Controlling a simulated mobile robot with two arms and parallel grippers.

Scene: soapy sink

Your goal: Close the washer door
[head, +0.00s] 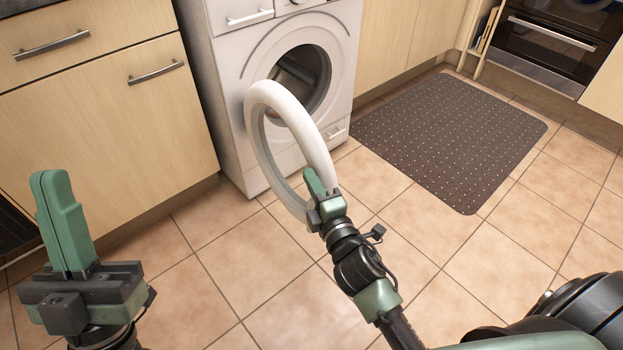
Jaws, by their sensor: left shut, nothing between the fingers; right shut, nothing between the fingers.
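The washer (225,70) is a white front-loader at the back, with its round drum opening dark and uncovered. Its door (262,105) is a white ring swung wide open toward me, standing out from the left side of the opening. My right gripper (316,183) is shut at the lower right part of the door ring, overlapping it in the picture; I cannot tell whether it touches. My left gripper (54,190) is shut and empty, pointing up at the lower left, well apart from the door.
Wooden cabinets (105,110) with metal handles stand left of the washer. A dark dotted mat (450,138) lies on the tiled floor at the right. An oven (545,45) is at the back right. The tiles (230,260) between my arms are clear.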

